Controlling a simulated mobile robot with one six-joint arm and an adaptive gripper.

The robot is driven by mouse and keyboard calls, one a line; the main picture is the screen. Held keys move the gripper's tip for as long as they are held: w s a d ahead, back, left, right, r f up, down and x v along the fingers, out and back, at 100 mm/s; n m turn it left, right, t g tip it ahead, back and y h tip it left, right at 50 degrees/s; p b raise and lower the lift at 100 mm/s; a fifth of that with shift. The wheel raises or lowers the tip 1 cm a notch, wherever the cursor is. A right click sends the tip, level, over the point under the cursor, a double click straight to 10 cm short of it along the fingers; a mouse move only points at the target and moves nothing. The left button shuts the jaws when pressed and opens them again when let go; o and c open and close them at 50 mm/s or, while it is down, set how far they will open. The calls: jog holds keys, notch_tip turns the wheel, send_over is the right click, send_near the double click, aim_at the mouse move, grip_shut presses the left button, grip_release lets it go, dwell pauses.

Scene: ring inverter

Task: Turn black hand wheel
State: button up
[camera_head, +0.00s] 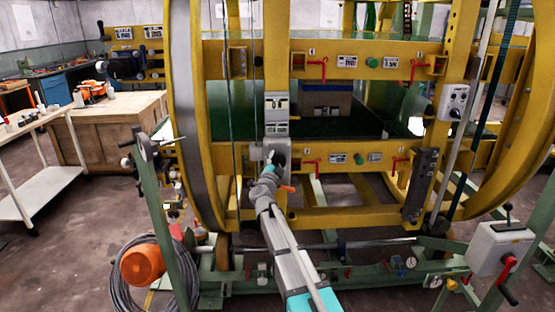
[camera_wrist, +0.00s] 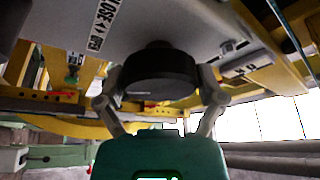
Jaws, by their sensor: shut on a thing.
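The black hand wheel (camera_wrist: 160,75) is a thick dark disc on a light grey panel (camera_wrist: 85,25) in the wrist view. My gripper (camera_wrist: 160,88) has one grey finger on each side of it and is shut on its rim. In the head view the wheel (camera_head: 279,157) shows as a small dark shape on a grey box on the yellow frame's front post. My gripper (camera_head: 271,172) meets it from below and in front, and hides part of it.
The large yellow ring frame (camera_head: 181,90) stands around the green platform (camera_head: 350,128). Red levers (camera_head: 323,68) stick out from its crossbars nearby. A coiled cable (camera_head: 125,285) and an orange part (camera_head: 143,265) are at lower left. A crank box (camera_head: 500,247) is at right.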

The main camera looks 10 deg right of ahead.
jog(key=shift+r+m+g+p, duration=0.1)
jog(key=shift+m+g+p, duration=0.6)
jog(key=shift+m, duration=1.3)
jog(key=o, duration=0.8)
jog(key=shift+o, duration=0.2)
